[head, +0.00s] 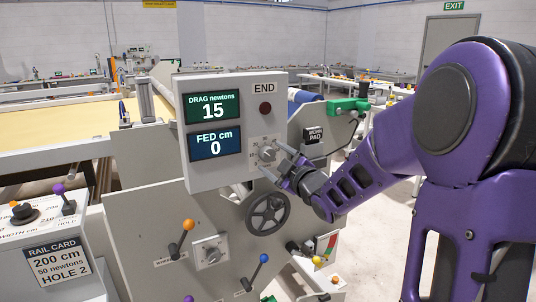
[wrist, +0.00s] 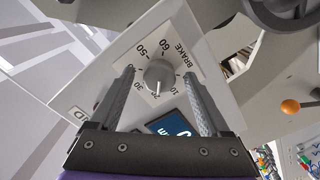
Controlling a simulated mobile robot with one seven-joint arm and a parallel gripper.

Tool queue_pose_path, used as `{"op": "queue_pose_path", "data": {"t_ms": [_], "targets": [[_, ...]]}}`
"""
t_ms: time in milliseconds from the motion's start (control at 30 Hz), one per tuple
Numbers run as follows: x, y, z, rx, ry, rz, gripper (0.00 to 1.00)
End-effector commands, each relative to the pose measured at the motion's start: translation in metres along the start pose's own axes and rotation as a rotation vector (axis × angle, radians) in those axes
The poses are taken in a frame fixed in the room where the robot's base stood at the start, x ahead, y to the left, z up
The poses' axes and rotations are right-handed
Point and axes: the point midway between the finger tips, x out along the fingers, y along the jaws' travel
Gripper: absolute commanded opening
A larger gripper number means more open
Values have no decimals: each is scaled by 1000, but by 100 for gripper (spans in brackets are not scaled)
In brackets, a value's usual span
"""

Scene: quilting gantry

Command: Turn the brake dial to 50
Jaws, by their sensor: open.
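The brake dial (head: 267,153) is a grey round knob on the lower right of the white control box. In the wrist view the dial (wrist: 158,74) sits on a pale scale plate marked BRAKE. The drag display (head: 212,109) reads 15 newtons. My gripper (head: 269,158) is open at the dial. In the wrist view my gripper (wrist: 160,76) has one finger on each side of the knob, with gaps showing on both sides.
The fed display (head: 216,145) reads 0 cm, and a dark red END button (head: 265,108) sits above the dial. A black handwheel (head: 267,213) is just below the box. A rail card (head: 58,262) reads 200 cm, 50 newtons, HOLE 2. Orange (head: 187,225) and blue-knobbed levers (head: 263,258) stand lower down.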

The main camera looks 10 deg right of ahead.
Motion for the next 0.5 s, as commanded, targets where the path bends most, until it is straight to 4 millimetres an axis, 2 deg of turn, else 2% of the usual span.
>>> {"op": "queue_pose_path", "data": {"t_ms": [400,500], "targets": [[-1,0,0,0,1,0,81],[-1,0,0,0,0,0,65]]}}
